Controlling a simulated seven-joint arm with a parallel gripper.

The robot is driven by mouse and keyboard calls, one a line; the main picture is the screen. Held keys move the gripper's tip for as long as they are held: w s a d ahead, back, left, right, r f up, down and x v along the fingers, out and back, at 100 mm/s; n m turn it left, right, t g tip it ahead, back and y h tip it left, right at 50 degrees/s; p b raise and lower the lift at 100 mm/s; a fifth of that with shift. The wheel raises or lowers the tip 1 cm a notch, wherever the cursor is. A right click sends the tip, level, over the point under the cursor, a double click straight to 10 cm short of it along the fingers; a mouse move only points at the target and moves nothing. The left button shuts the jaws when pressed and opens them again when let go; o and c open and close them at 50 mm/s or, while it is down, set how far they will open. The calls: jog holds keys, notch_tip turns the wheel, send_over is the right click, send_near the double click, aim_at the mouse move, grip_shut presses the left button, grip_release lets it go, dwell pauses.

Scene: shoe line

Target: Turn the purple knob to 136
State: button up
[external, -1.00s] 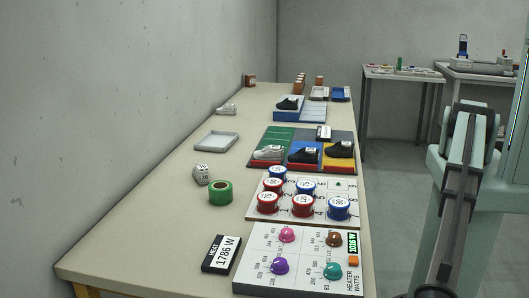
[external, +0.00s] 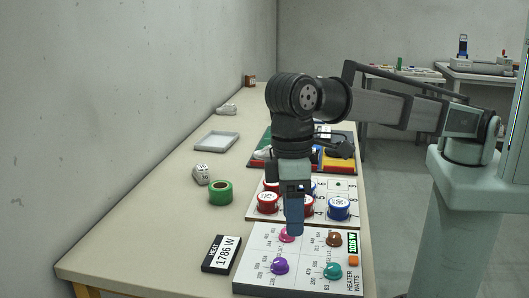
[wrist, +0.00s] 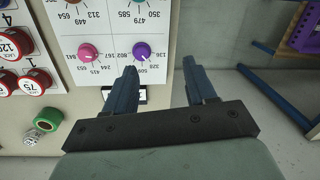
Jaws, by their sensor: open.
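The purple knob (external: 280,266) sits on the white heater panel (external: 252,258), in the near left part, with small numbers printed around it. In the wrist view the purple knob (wrist: 142,51) lies just beyond the left fingertip, not between the fingers. Its pointer setting is too small to read. My gripper (external: 293,230) points down above the panel, in front of the pink knob (external: 287,236) in the external view. In the wrist view my gripper (wrist: 159,66) is open, with nothing between its fingers.
Red and blue round pieces (external: 339,208) and a green tape roll (external: 220,192) stand behind.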

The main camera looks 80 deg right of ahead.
jog(key=w+d+r, duration=0.2)
jog(key=d, duration=0.1)
send_near(280, 261)
jog(key=f, duration=0.8)
jog(key=shift+s+a, duration=0.25)
jog(key=shift+c, duration=0.5)
grip_shut()
jog(key=shift+n, duration=3.3)
